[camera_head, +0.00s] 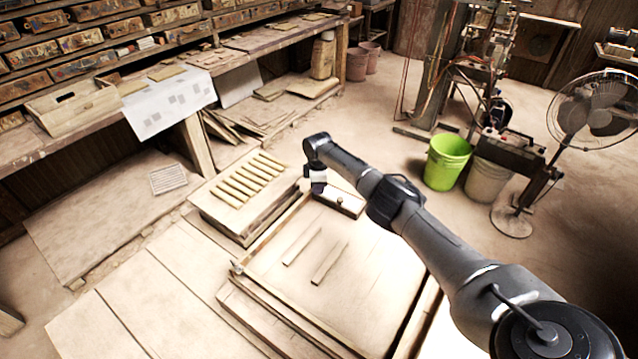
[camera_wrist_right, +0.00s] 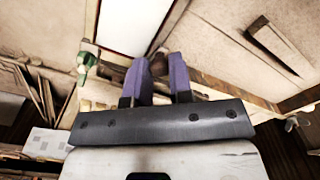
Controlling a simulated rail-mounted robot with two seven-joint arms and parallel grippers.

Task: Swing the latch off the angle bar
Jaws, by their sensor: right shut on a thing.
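My right gripper (camera_head: 316,188) points down at the far left corner of the press board (camera_head: 375,275), at the far end of a long thin wooden bar, the angle bar (camera_head: 268,235). It is shut on a small part there, which I take for the latch; the fingers hide most of it. In the right wrist view the two purple fingers (camera_wrist_right: 160,66) stand close together over a pale wooden edge. A small green fitting (camera_wrist_right: 85,62) shows left of them. My left gripper is out of view.
Two loose wooden strips (camera_head: 302,246) lie on the board. A short wooden block with a knob (camera_head: 341,201) sits just right of my gripper. A slatted wooden board (camera_head: 245,190) lies to the left. A green bucket (camera_head: 447,163) and a fan (camera_head: 598,105) stand on the floor behind.

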